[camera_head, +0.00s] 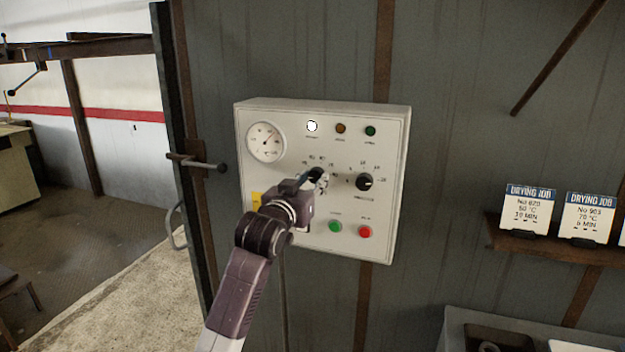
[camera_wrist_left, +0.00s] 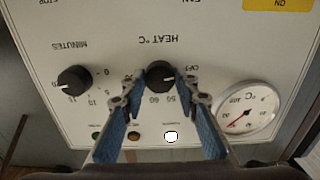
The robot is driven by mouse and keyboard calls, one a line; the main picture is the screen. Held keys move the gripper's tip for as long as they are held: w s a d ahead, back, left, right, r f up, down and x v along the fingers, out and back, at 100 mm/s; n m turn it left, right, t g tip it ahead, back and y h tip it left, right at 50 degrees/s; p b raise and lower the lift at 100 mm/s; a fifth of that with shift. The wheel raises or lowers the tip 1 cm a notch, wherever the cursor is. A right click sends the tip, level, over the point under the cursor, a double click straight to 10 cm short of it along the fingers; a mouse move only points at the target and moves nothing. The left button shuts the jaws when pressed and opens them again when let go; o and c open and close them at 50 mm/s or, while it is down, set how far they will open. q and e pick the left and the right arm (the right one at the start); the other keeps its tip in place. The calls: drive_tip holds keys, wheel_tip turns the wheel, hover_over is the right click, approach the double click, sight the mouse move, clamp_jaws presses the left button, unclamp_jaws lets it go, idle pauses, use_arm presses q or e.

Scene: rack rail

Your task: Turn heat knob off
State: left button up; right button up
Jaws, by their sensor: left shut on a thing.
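The black heat knob (camera_head: 317,173) is on a pale control box (camera_head: 290,107) on the wall. In the left wrist view, which shows the panel upside down, the heat knob (camera_wrist_left: 160,75) sits below the HEAT °C label, with OFF and numbers around it. My left gripper (camera_head: 313,180) is at the knob; in the wrist view its two blue-padded fingers (camera_wrist_left: 163,86) are on either side of it, shut on it. The knob's exact pointer setting is hard to read. My right gripper is in neither view.
The black minutes knob (camera_head: 365,182) is right of the heat knob. A round gauge (camera_head: 266,142) and a lit white lamp (camera_head: 312,126) are above. Green (camera_head: 335,226) and red (camera_head: 366,231) buttons are below. A shelf (camera_head: 540,245) with drying-job cards is at right.

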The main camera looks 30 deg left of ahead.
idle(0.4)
use_arm(q)
drive_tip(key=o, duration=1.1)
drive_tip(key=shift+o, duration=0.2)
drive_tip(key=v, duration=1.2)
drive_tip(key=shift+f, duration=0.1)
